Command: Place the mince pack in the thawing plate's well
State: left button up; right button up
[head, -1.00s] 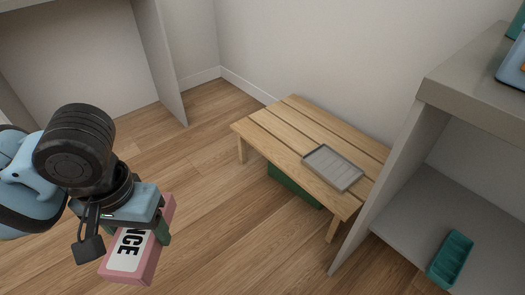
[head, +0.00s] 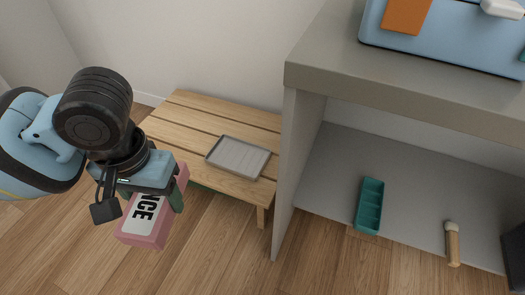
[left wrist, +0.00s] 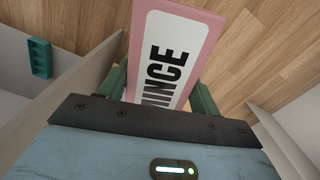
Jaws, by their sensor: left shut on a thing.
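The mince pack (head: 147,222) is a pink box with a white label, held in my left gripper (head: 158,196) at the left of the head view. The gripper is shut on it, and green fingers grip its two sides. In the left wrist view the pack (left wrist: 170,50) points away from the palm, between the fingers (left wrist: 160,88). The thawing plate (head: 238,157) is a grey shallow tray with a raised rim and a ribbed, empty well. It lies on the low slatted bench, right of the pack and apart from it. My right gripper is not in view.
The wooden bench (head: 190,125) stands against the wall. Right of it a grey counter (head: 330,75) has an upright side panel close to the plate. Its lower shelf holds a teal tray (head: 369,205) and a wooden-handled tool (head: 452,245). Wood floor in front is clear.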

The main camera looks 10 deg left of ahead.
aim_at(238, 158)
jog(key=i+j+z, duration=0.15)
jog(key=j+z, duration=0.2)
jog(key=i+j+z, duration=0.15)
jog(key=j+z, duration=0.6)
jog(key=i, duration=0.05)
